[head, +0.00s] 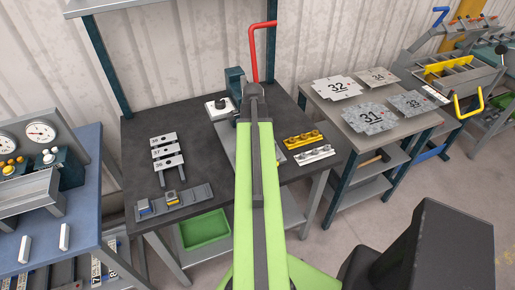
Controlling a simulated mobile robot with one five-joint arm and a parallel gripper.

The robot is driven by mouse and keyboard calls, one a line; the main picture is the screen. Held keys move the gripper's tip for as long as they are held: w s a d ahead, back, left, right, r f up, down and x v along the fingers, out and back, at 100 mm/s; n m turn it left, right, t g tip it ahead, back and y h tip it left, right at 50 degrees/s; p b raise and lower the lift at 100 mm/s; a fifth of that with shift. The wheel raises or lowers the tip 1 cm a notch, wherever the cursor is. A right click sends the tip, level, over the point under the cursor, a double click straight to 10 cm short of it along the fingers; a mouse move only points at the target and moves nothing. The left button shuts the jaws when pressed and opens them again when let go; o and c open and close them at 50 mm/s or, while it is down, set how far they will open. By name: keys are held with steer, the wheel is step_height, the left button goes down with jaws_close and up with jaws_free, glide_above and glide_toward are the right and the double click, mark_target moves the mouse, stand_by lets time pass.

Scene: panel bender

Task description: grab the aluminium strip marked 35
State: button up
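Three light grey aluminium strips lie one behind the other on a small stand at the left of the dark workbench (215,185): a back strip (163,139), a middle strip (165,151) and a front strip (169,162). Each has a small dark number at its left end, too small to read surely, so I cannot tell which is 35. My green arm reaches up the middle of the view, over the bench and to the right of the strips. My gripper (254,91) is at its dark far end, apart from the strips; its fingers cannot be made out.
A grey holder (176,203) with small blocks lies in front of the strips. A red lever (254,50) rises behind my gripper. Yellow (303,139) and silver (315,154) notched parts lie right of my arm. A green bin (204,230) is below. Numbered plates (372,118) lie on the right table.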

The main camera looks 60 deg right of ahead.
steer(key=c, duration=1.5)
steer(key=shift+c, duration=0.2)
